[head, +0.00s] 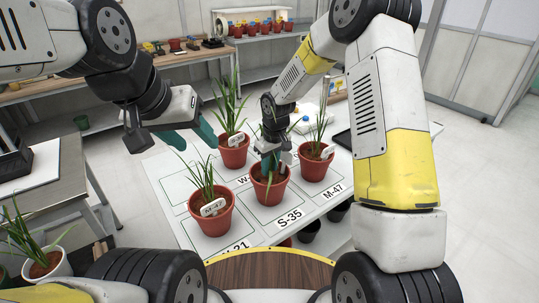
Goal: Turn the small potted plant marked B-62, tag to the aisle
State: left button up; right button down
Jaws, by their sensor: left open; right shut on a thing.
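Several red pots with grass-like plants stand on a white table (168,181) with printed labels. My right gripper (271,163) reaches down into the middle pot (267,190), at the S-35 label, and is shut on it; the contact is partly hidden by the gripper and leaves. No tag shows on this pot. The front left pot (210,222) has a white tag that seems to end in 47. The back left pot (233,157) and the right pot (313,170) carry tags too small to read. I cannot make out B-62 anywhere. My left gripper (192,138) is open and empty, left of the back left pot.
A white pot with a plant (48,265) stands low at the left. Dark empty pots (309,231) sit below the table's front edge. A white bag-like item (305,119) and a dark tray (343,139) lie at the table's back right. Shelves with small pots stand behind.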

jog(key=m, duration=0.5)
jog(key=shift+h, duration=0.4)
jog(key=m, duration=0.4)
jog(key=shift+a+m+h, duration=0.1)
jog(key=shift+m+h, duration=0.2)
jog(key=shift+h, duration=0.1)
jog(key=m, duration=0.4)
jog(key=shift+m+h, duration=0.3)
jog(key=shift+m, duration=0.1)
jog(key=m, duration=0.4)
jog(key=shift+f, duration=0.15)
jog(key=c, duration=1.1)
grip_release()
